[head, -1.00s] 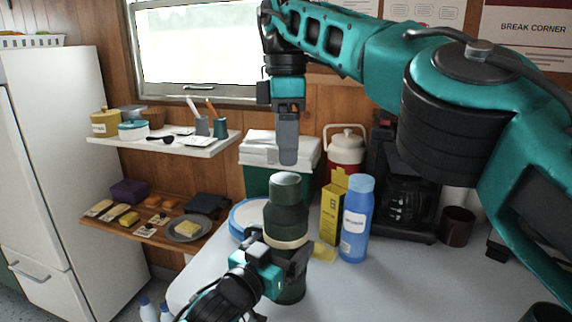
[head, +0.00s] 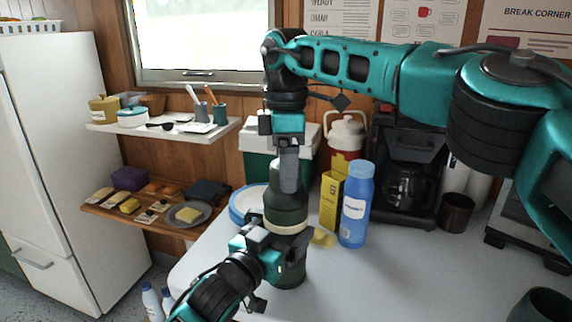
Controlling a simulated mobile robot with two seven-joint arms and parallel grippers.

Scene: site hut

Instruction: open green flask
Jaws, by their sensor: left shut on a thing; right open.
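The dark green flask (head: 287,208) stands upright on the light table, with a pale band around its middle. My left gripper (head: 287,247) is shut on the flask's body below the band, coming from the front left. My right gripper (head: 289,176) points straight down at the flask's top. Its near finger overlaps the front of the cap and hides much of it; the far finger is hidden. The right gripper is open, and I cannot tell whether it touches the cap.
A blue bottle (head: 355,206) and a yellow carton (head: 330,200) stand close to the flask's right. A coffee maker (head: 408,165) and a red-and-white jug (head: 346,140) are behind. Blue-rimmed plates (head: 238,207) lie behind left.

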